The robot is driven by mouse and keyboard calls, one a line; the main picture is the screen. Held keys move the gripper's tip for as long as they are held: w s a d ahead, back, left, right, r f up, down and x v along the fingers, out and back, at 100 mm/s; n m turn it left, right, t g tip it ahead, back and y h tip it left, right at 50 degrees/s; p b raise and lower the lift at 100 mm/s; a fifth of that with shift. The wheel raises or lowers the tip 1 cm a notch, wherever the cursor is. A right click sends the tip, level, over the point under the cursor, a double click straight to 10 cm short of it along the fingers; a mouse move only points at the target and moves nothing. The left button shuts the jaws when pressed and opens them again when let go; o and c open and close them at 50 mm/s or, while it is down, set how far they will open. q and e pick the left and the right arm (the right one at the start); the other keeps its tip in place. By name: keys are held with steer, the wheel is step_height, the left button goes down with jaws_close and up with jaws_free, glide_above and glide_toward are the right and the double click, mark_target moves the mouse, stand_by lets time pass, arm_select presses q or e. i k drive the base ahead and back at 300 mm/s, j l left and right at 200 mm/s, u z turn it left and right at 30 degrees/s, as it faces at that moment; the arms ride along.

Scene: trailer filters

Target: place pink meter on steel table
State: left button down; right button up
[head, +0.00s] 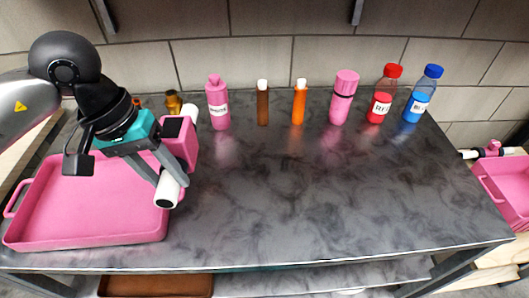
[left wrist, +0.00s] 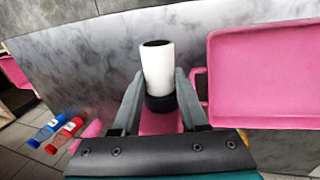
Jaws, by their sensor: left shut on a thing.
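My left gripper (head: 168,178) is shut on the pink meter (head: 181,142), a pink box with a dark face and white pipe ends. The meter is over the steel table (head: 300,200), beside the right edge of the pink tray; I cannot tell how far above the top it is. In the left wrist view the fingers (left wrist: 158,95) close around the meter, and its white pipe end (left wrist: 158,68) with a dark ring points away from the gripper. The pink body is mostly hidden there. My right gripper is not in view.
A pink tray (head: 75,238) sits on the table's left side. Along the back stand a pink bottle (head: 217,110), brown and orange tubes (head: 298,108), a pink flask (head: 343,98), a red bottle (head: 381,98) and a blue bottle (head: 420,98). The table's middle and front are clear.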

mark_target(273, 202)
steer(key=k+j+z, duration=0.1)
steer(key=z, duration=0.25)
steer(key=k+j+z, duration=0.15)
steer(key=z, duration=0.2)
steer(key=k+j+z, duration=0.1)
steer(key=z, duration=0.25)
steer(key=k+l, duration=0.05)
